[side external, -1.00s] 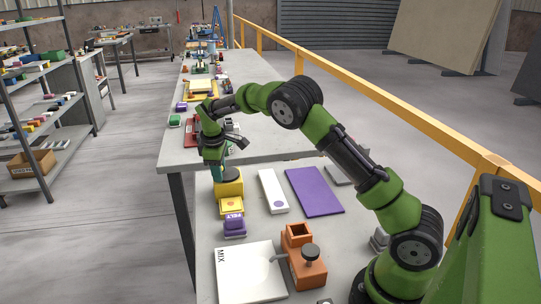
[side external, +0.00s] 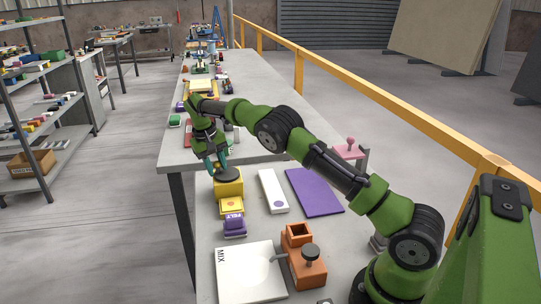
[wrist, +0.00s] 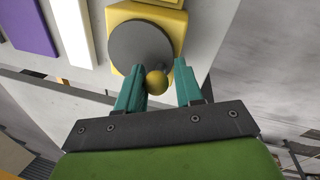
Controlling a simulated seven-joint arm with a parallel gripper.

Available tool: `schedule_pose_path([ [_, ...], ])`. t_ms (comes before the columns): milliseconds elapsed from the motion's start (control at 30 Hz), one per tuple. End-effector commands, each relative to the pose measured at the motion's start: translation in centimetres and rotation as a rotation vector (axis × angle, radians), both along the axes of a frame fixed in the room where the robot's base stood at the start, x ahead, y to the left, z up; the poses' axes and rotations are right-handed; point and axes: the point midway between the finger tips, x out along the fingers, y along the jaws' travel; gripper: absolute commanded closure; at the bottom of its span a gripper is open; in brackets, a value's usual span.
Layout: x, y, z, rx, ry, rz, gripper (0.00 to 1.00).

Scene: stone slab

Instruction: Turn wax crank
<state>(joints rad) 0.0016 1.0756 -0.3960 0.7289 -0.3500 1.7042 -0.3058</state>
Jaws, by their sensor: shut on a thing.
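The wax crank is a dark round disc (side external: 229,174) on top of a yellow box (side external: 230,188) at the near table's left side. In the wrist view the disc (wrist: 135,48) carries a round yellow knob (wrist: 156,82) near its edge, on the gripper's side. My gripper (wrist: 158,85) has its two teal fingers on either side of the knob and is shut on it. In the side view my gripper (side external: 217,164) reaches down at the disc's far edge; the knob is hidden there.
A yellow tray (side external: 231,207) and a purple PELT block (side external: 234,225) stand in front of the box. A white strip (side external: 271,190) and purple sheet (side external: 314,191) lie to the right. A white MIX board (side external: 245,272) and orange block (side external: 305,270) are nearer.

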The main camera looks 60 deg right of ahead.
Motion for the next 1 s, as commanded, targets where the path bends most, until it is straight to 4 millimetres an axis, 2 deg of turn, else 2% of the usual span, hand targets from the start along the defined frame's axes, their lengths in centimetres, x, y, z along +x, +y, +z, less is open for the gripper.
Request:
schedule_pose_path([
  [33, -0.1, -1.2, 0.3, -0.02, -0.001, -0.052, 0.95],
  [500, 0.1, -2.0, 0.2, -0.017, 0.003, -0.402, 0.95],
  [1000, 0.0, -2.2, 0.2, -0.015, 0.007, -0.513, 0.96],
])
